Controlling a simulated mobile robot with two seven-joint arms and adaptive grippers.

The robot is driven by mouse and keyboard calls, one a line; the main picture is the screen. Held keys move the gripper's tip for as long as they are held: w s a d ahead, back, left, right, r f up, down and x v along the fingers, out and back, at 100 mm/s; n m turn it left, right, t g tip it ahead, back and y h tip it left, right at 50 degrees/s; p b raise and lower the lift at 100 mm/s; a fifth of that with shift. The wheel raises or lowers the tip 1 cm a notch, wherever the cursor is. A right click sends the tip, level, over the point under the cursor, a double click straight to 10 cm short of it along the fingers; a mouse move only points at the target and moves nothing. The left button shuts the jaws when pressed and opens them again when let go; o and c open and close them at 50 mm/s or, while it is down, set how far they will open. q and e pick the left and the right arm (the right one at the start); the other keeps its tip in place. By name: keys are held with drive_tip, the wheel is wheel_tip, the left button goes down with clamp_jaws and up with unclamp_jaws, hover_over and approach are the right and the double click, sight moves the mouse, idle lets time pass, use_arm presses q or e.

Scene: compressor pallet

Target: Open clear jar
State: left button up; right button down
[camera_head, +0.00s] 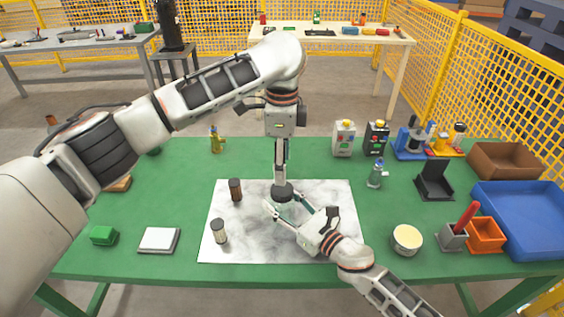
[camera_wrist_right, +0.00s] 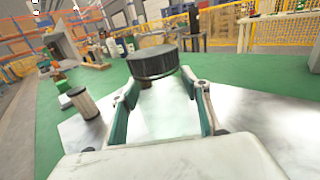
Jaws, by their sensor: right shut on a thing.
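The clear jar (camera_head: 291,209) stands on the marble-look board with a dark round lid (camera_head: 282,191) on top. Its body is see-through and hard to make out; the lid also shows in the right wrist view (camera_wrist_right: 152,63). My right gripper (camera_head: 288,205) reaches in from the lower right and is shut on the jar's body, below the lid; its two teal-padded fingers also show in the right wrist view (camera_wrist_right: 163,100). My left gripper (camera_head: 281,181) points straight down over the lid. Its fingers show edge-on, so I cannot tell their opening or whether they touch the lid.
A brown jar (camera_head: 235,189) and a pale-filled, dark-capped jar (camera_head: 219,231) stand on the board (camera_head: 335,192). A cream round tub (camera_head: 407,239), a blue tray (camera_head: 515,250) and a brown bin (camera_head: 503,178) lie to the right.

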sight(282, 189)
use_arm(q)
drive_tip(key=m, duration=0.3)
drive_tip(key=shift+m, duration=0.4)
drive_tip(key=m, duration=2.6)
drive_tip(key=shift+f+m, duration=0.3)
drive_tip(key=shift+f, duration=3.75)
